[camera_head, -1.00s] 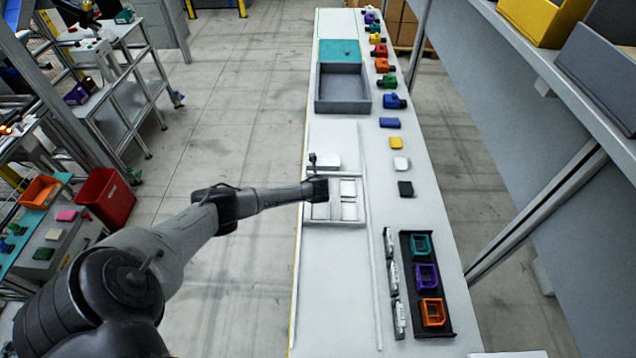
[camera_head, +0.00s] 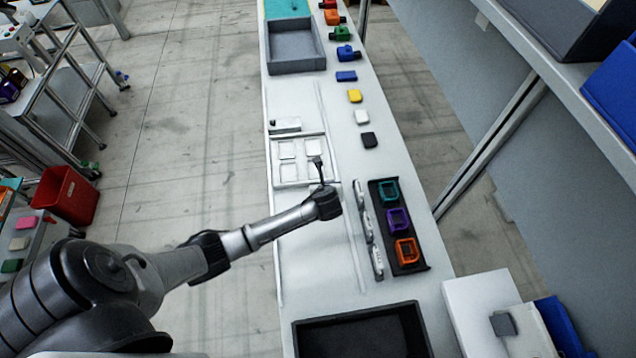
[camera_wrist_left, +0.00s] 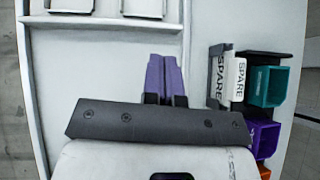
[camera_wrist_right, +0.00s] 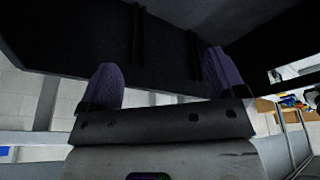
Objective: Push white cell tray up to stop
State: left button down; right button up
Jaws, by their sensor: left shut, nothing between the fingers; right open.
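The white cell tray (camera_head: 299,161) lies flat on the pale bench between thin rails, with several square cells showing. A small white raised block (camera_head: 285,125), perhaps the stop, is just beyond its far edge; I cannot tell whether they touch. My left gripper (camera_head: 321,166) is at the tray's near right corner in the head view. In the left wrist view, the shut purple fingers (camera_wrist_left: 165,72) point toward the tray's near rim (camera_wrist_left: 105,22), with bare bench between them. My right gripper (camera_wrist_right: 163,78) is open and empty, seen only in the right wrist view.
A dark rack (camera_head: 398,226) with teal, purple and orange holders stands right of my left gripper, with white SPARE-marked pieces beside it. A grey bin (camera_head: 296,68) is beyond the tray. A black bin (camera_head: 362,340) is at the near end. Coloured blocks line the right edge.

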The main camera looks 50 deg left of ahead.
pick_arm(q)
jog(key=s+d+r+n+g, duration=0.1)
jog(key=s+d, duration=0.3)
jog(key=d, duration=0.1)
jog(key=shift+y, duration=0.4)
jog(key=x, duration=0.3)
jog(key=b+x, duration=0.1)
jog(key=x, duration=0.2)
jog(key=b+x, duration=0.1)
jog(key=x, duration=0.3)
jog(key=shift+s+a+f, duration=0.1)
jog(key=shift+s, duration=0.3)
jog(key=shift+w+a, duration=0.5)
jog(key=shift+a, duration=0.3)
jog(key=shift+w+a, duration=0.5)
jog(key=shift+a, duration=0.3)
